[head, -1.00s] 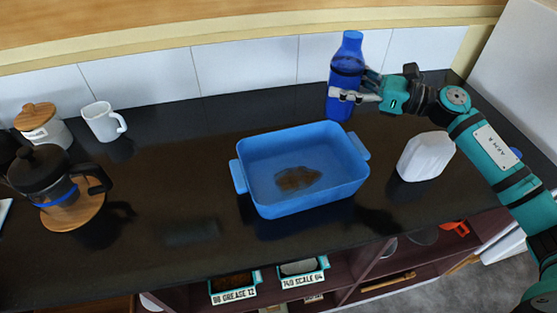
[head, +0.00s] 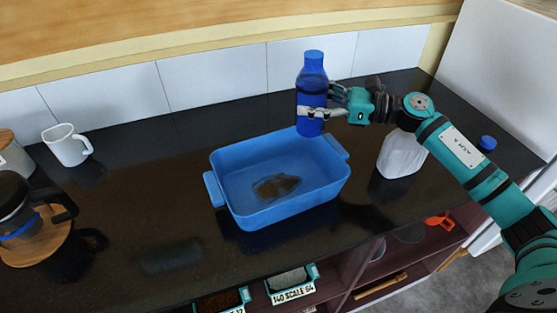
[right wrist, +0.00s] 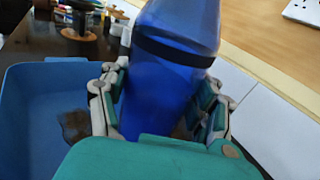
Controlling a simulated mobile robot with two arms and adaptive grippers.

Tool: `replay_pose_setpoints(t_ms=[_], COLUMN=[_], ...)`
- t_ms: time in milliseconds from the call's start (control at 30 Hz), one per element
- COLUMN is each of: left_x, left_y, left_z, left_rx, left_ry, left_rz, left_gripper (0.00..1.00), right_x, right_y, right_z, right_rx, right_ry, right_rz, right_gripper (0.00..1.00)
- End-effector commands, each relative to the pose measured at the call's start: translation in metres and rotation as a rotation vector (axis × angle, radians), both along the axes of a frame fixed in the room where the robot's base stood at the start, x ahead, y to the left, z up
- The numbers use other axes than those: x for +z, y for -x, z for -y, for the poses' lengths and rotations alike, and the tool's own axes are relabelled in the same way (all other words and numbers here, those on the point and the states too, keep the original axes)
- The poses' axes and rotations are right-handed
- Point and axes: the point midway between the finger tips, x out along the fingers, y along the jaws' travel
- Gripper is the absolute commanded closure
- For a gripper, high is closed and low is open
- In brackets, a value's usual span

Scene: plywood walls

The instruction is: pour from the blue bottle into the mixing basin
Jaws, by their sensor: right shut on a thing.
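The blue bottle (head: 313,86) is upright, with a dark band around it, at the back right corner of the mixing basin. My right gripper (head: 318,113) is shut on its lower body from the right; both fingers flank the bottle (right wrist: 172,75) in the right wrist view. The bottle's base overlaps the basin's far rim in the head view; I cannot tell how high it is. The mixing basin (head: 235,205) is a blue rectangular tub with two handles and a brown patch on its floor. It also shows in the right wrist view (right wrist: 35,110). My left gripper is not in view.
A white container (head: 402,157) stands right of the basin, partly behind my right arm. A blue cap (head: 488,143) lies farther right. A white mug (head: 67,146) and a French press (head: 22,205) stand at the left. The dark counter (head: 150,215) is clear between them and the basin.

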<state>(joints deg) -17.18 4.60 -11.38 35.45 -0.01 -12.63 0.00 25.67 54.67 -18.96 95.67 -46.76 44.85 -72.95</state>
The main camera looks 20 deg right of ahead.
Motion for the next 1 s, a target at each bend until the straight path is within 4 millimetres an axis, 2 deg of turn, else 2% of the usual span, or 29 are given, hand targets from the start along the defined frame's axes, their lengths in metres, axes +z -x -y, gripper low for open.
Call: replay_pose_setpoints(t_ms=[233, 1000], left_x=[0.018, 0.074], left_y=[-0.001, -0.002], left_z=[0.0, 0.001], left_rx=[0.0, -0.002], left_ry=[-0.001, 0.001], left_rz=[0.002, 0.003], left_gripper=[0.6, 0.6], right_x=[0.009, 0.009], right_y=[0.0, 0.002], right_z=[0.001, -0.002], right_rx=[0.0, 0.0], right_ry=[0.1, 0.424], right_rz=[0.066, 0.27], right_gripper=[0.85, 0.85])
